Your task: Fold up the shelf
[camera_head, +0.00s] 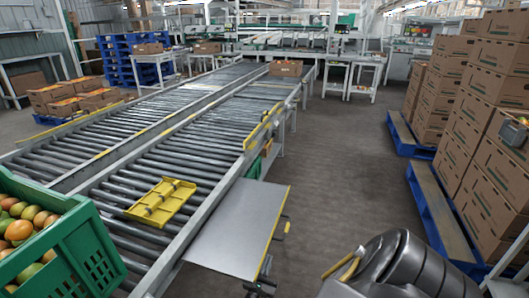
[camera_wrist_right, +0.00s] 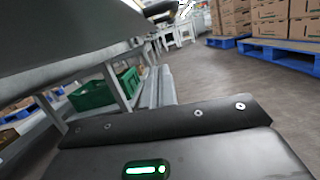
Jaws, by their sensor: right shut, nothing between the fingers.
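The shelf (camera_head: 235,225) is a flat grey panel with a yellow outer edge. It sticks out from the near right side of the roller conveyor, about level. A dark handle-like piece shows at its outer edge. My right gripper (camera_head: 345,265) is shut and empty, to the right of the shelf and apart from it in the head view. In the right wrist view a large dark surface (camera_wrist_right: 60,35) fills the upper left and appears to be the shelf's underside. My left gripper is not in view.
A yellow tray (camera_head: 162,201) lies on the conveyor rollers (camera_head: 135,160). Stacked cartons (camera_head: 490,120) on blue pallets (camera_head: 440,210) line the right. The floor between them and the conveyor is clear.

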